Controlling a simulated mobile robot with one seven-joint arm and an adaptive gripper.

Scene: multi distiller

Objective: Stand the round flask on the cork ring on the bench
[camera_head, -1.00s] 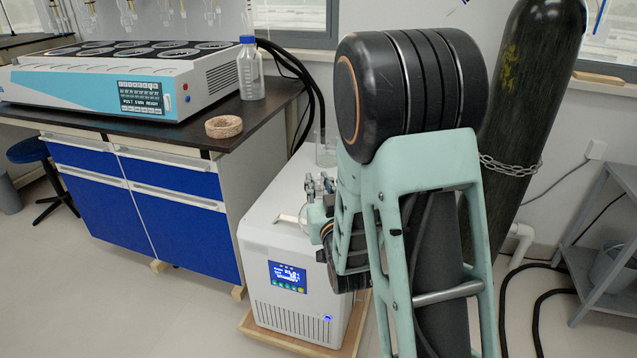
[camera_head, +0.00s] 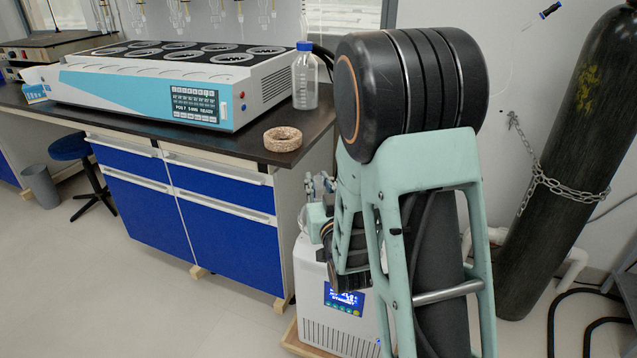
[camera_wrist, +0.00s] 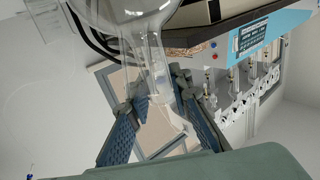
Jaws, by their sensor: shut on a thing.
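The round flask (camera_wrist: 125,12) is clear glass. In the wrist view its bulb is at the top, partly cut off by the frame edge, and its neck runs down between my fingers. My gripper (camera_wrist: 160,108) is shut on that neck.
A blue-and-white multi-position unit (camera_head: 150,85) fills much of the bench. A blue-capped bottle (camera_head: 305,80) stands behind the ring. A white chiller (camera_head: 335,325) is on the floor beside the bench. A chained dark gas cylinder (camera_head: 570,170) stands at right.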

